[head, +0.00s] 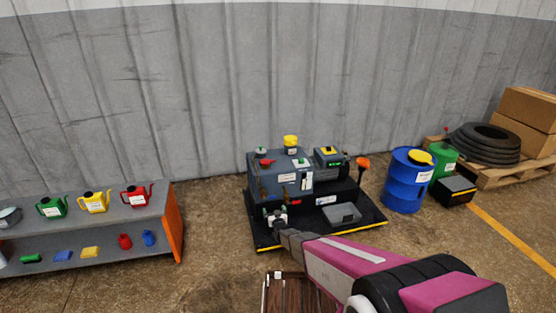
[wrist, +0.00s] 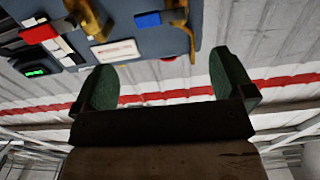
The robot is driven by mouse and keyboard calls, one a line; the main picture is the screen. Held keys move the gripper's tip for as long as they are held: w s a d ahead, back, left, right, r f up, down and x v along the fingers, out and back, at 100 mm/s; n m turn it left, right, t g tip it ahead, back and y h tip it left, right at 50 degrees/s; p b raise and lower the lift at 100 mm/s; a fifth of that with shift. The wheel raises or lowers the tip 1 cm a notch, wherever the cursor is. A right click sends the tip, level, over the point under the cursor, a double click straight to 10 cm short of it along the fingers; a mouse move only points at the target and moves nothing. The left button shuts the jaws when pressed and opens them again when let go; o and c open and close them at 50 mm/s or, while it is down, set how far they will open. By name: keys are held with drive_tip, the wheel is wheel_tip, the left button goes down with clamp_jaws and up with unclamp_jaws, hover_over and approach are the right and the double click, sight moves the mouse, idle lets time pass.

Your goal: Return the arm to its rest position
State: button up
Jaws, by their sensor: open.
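My arm (head: 350,262), magenta and grey, reaches from the lower right towards the vacuum furnace in the head view. My gripper (head: 277,217) is at the front left of the furnace's black base, small and partly hidden by its own wrist. In the wrist view my gripper (wrist: 168,75) has its two green-padded fingers wide apart with nothing between them. The blue-grey furnace (head: 267,178) stands against the wall. Its body (wrist: 120,22), with a label and a green display, fills the top left of the wrist view.
A shelf (head: 115,217) with watering cans stands at the left. A blue drum (head: 403,190), a green drum, a dark box (head: 455,196) and a pallet with tyres (head: 485,146) are at the right. A brown slatted surface (head: 290,292) lies below my arm. Floor between shelf and furnace is clear.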

drive_tip(key=s+d+r+m+g+h, duration=0.1)
drive_tip(key=s+d+r+g+h, duration=0.1)
drive_tip(key=s+d+r+g, duration=0.35)
drive_tip(key=s+d+r+m+g+h, duration=0.1)
drive_tip(key=s+d+r+g+h, duration=0.15)
drive_tip(key=d+r, duration=0.5)
drive_tip(key=s+d+r+g, duration=0.3)
drive_tip(key=s+r, duration=0.1)
drive_tip(key=s, duration=0.4)
drive_tip(key=s+d+r+g, duration=0.3)
drive_tip(key=s+d+r, duration=0.1)
drive_tip(key=s, duration=0.3)
drive_tip(key=s+d+r+m+g, duration=0.1)
drive_tip(key=s+d+r+g, duration=0.2)
drive_tip(key=s+r, duration=0.2)
drive_tip(key=s, duration=0.3)
drive_tip(key=shift+s+d, duration=0.15)
drive_tip(key=shift+s, duration=0.15)
drive_tip(key=shift+h, duration=0.25)
